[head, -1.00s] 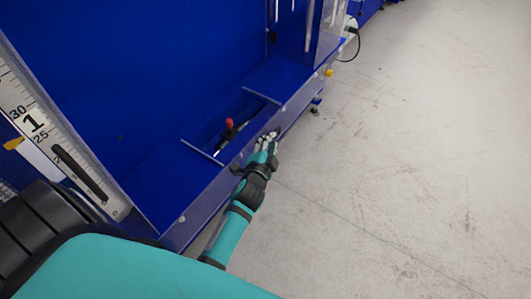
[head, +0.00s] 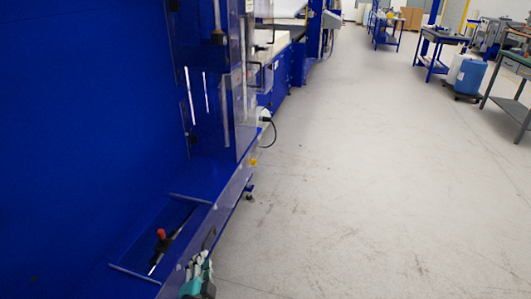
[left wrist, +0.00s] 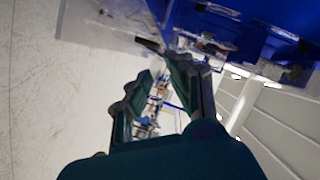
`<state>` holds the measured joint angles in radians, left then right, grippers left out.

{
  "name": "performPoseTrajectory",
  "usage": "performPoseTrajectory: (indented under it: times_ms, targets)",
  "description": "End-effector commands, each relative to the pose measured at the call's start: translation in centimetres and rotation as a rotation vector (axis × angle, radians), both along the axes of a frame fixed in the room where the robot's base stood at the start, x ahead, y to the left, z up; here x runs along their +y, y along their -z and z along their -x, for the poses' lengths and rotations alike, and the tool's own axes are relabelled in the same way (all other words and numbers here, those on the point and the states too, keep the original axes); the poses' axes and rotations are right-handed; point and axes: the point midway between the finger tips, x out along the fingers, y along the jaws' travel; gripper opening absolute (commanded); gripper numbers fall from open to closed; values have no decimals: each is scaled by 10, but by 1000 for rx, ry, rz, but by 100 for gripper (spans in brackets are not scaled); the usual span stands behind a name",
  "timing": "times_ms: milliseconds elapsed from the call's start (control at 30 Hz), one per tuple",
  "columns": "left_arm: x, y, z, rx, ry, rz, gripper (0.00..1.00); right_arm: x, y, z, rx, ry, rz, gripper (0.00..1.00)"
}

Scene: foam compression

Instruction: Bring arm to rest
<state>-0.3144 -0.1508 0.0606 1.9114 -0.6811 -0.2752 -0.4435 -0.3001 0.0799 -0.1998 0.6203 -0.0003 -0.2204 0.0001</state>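My left gripper (head: 198,268) shows at the bottom of the head view, dark and teal with pale fingers, beside the front edge of the blue machine (head: 80,130). In the left wrist view its two fingers (left wrist: 162,68) stand apart, with nothing between them. A lever with a red knob (head: 161,234) stands in the recess of the machine's ledge, left of the gripper and apart from it. Most of my left arm is below the picture. My right gripper is in neither view.
Pale open floor (head: 360,180) lies to the right. A yellow knob (head: 253,161) and a black cable (head: 271,131) stick out from the machine's side. Blue tables and a blue drum (head: 468,76) stand far off at the upper right.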

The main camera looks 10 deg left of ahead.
Motion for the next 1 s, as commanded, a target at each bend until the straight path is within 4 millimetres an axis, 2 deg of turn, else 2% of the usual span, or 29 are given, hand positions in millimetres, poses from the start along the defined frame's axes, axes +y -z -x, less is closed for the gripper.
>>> performPoseTrajectory:
  times_ms: [167,300,400,600,1000]
  targets:
    - [11,6,19,75,-67,116,19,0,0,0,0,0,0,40]
    - [13,19,59,233,-169,331,19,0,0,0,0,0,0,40]
    - [5,28,89,353,-224,465,19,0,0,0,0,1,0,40]
    - [-16,35,140,551,-287,627,19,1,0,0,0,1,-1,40]
    - [-55,30,233,895,-357,780,19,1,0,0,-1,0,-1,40]
